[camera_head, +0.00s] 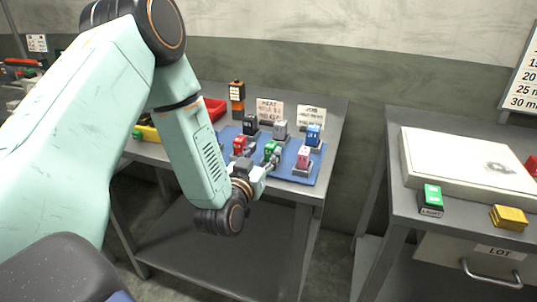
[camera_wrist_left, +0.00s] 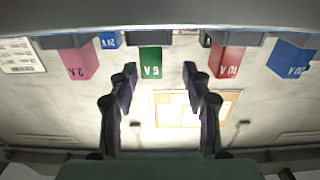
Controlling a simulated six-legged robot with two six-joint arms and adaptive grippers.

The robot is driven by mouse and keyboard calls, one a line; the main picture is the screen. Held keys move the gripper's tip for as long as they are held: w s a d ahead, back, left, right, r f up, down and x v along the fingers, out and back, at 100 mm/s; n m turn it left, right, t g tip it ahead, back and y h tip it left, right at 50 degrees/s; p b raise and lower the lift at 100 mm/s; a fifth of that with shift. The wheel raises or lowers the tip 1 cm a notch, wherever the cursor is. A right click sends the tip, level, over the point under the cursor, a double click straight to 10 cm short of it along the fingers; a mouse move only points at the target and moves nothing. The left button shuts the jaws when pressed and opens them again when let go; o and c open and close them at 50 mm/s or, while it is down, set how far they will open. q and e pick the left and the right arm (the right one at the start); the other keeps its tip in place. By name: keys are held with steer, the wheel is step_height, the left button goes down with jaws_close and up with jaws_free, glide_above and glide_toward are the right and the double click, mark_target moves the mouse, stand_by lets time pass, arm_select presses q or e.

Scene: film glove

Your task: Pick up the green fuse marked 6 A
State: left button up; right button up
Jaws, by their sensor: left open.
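The green fuse (camera_head: 269,148) stands in the front row of the blue mat (camera_head: 318,166) on the left bench. In the left wrist view the green fuse (camera_wrist_left: 151,62) reads 6 A. My left gripper (camera_head: 268,167) is open and empty, just in front of it. In the wrist view the two fingers (camera_wrist_left: 160,75) are spread, with the green fuse beyond the tips and nearer the left finger. I cannot tell the exact gap to the fuse. My right gripper is not in view.
A red fuse (camera_head: 239,146) and a pink fuse (camera_head: 304,157) flank the green one. Behind are black (camera_head: 250,125), grey (camera_head: 281,130) and blue (camera_head: 313,134) pieces. Two sign cards (camera_head: 311,116) stand behind. A second bench on the right holds a green LIGHT switch (camera_head: 432,195).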

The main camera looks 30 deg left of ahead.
mark_target(272, 144)
arm_select(q)
steer(key=w, duration=0.2)
steer(key=w+r, duration=0.1)
steer(key=shift+w+d, duration=0.15)
steer(key=shift+d, duration=0.25)
steer(key=shift+w+d, duration=0.1)
steer(key=shift+w+a+f, duration=0.15)
steer(key=shift+a+f, duration=0.2)
steer(key=shift+a, duration=0.4)
steer(key=shift+c, duration=1)
steer(key=shift+d+r, duration=0.25)
steer(key=shift+d, duration=0.25)
steer(key=c, duration=0.3)
steer(key=shift+c, duration=0.8)
steer(key=shift+a+f, duration=0.15)
steer(key=shift+a, duration=0.2)
jaws_close()
steer(key=shift+d, duration=0.3)
